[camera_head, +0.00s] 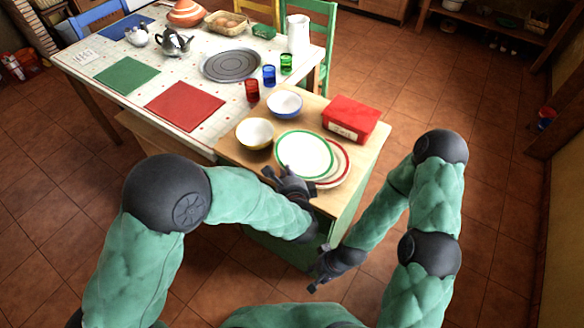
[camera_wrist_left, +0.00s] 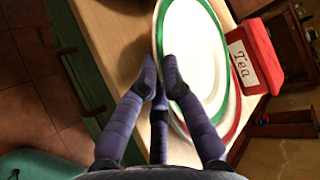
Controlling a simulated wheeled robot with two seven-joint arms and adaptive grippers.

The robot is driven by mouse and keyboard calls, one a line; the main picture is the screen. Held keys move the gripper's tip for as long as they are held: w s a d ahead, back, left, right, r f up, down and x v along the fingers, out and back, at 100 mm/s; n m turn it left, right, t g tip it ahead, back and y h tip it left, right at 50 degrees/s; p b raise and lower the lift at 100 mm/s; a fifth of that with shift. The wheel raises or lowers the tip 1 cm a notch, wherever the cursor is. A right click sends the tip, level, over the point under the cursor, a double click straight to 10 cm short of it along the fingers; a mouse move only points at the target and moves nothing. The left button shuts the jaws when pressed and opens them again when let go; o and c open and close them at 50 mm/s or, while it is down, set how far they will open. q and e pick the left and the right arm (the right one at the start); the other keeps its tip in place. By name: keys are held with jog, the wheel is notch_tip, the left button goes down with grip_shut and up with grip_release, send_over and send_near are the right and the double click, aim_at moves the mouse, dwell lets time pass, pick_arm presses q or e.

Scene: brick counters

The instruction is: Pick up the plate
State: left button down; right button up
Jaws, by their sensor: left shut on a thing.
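A white plate with a green rim (camera_head: 304,153) is at the front of the wooden counter, overlapping a red-rimmed plate (camera_head: 343,166) beneath it. I cannot tell whether it is raised off that plate. My left gripper (camera_head: 281,177) is at the near left edge of the green-rimmed plate. In the left wrist view its fingers (camera_wrist_left: 160,80) are shut on the plate's rim (camera_wrist_left: 158,32), one on each side. My right gripper (camera_head: 318,272) is low in front of the counter, away from the plates; its fingers are too small to read.
A yellow bowl (camera_head: 255,133), a blue bowl (camera_head: 285,104) and a red tea box (camera_head: 350,119) stand around the plates. Beyond is a long table (camera_head: 150,56) with glasses, a grey platter (camera_head: 231,65) and teapots. The floor to the right is clear.

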pick_arm(q)
jog(key=shift+r, duration=0.5)
notch_tip(320, 180, up, 2)
jog(key=shift+r+p, duration=0.2)
jog(key=shift+p, duration=0.55)
jog(key=r+p+v, duration=0.1)
jog(key=p+v, duration=0.1)
jog(key=v, duration=0.6)
jog(key=w+d+r+p+v, duration=0.1)
jog(key=r+p+v, duration=0.1)
jog(key=v, duration=0.6)
jog(key=shift+w+d+r+p, duration=0.15)
jog(key=shift+w+d+p, duration=0.05)
jog(key=shift+d+p, duration=0.2)
